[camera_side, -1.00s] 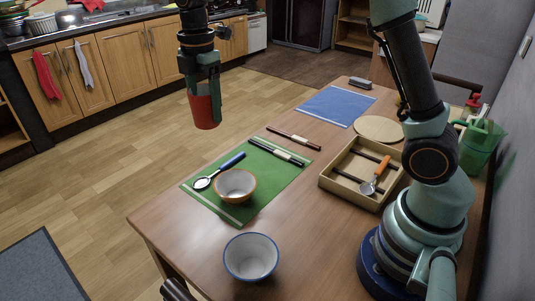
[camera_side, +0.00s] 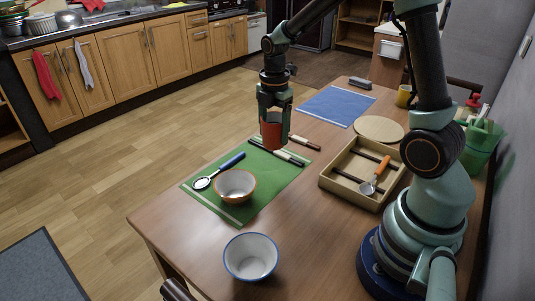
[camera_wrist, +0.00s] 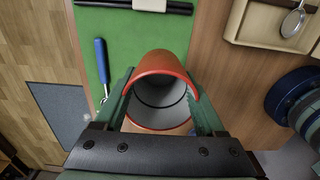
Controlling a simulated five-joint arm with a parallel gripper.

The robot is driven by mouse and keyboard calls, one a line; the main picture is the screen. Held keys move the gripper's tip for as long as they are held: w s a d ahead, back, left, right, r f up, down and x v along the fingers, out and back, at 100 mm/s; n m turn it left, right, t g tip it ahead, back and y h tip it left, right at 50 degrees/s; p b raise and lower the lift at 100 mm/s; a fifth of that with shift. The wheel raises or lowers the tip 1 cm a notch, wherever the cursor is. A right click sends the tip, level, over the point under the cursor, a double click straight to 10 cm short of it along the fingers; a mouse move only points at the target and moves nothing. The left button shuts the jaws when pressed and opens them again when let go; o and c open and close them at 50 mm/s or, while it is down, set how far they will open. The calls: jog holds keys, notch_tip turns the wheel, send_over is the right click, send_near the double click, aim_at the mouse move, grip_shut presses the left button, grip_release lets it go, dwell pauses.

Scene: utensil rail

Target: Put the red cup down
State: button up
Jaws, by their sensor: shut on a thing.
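My gripper (camera_side: 273,120) is shut on the red cup (camera_side: 271,136), which hangs between its fingers. In the side view the cup appears in front of the upper part of the green mat (camera_side: 225,207), near the dark-handled utensil. I cannot tell whether the cup touches anything below. In the wrist view the red cup (camera_wrist: 166,66) sits between the two green fingers, its pale grey inside facing the camera. Part of its wall is hidden by the fingers.
An orange-rimmed bowl (camera_side: 235,186) and a blue-handled spoon (camera_side: 218,172) are on the green mat. A blue-rimmed bowl (camera_side: 251,257) stands nearer. A wooden tray (camera_side: 340,188) holds an orange-handled utensil (camera_side: 376,175). The blue mat (camera_side: 335,106) looks clear.

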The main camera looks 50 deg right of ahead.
notch_tip(320, 180, down, 10)
jog(key=shift+r, duration=0.1)
dwell(0.4)
jog(key=o, duration=1.3)
jog(key=shift+f, duration=0.2)
jog(key=shift+r, duration=0.15)
notch_tip(320, 180, up, 12)
jog(key=shift+r, duration=0.1)
jog(key=shift+s+a+r+m+t, duration=0.95)
jog(key=shift+s+a+r+m, duration=0.65)
jog(key=shift+m, duration=1.4)
jog(key=shift+s+a+r+m+t, duration=1)
jog(key=shift+s+r+m, duration=1)
jog(key=shift+m, duration=1)
jog(key=shift+s+a+r+m+t, duration=0.85)
jog(key=shift+s+a+r+m, duration=0.75)
jog(key=shift+m, duration=1.4)
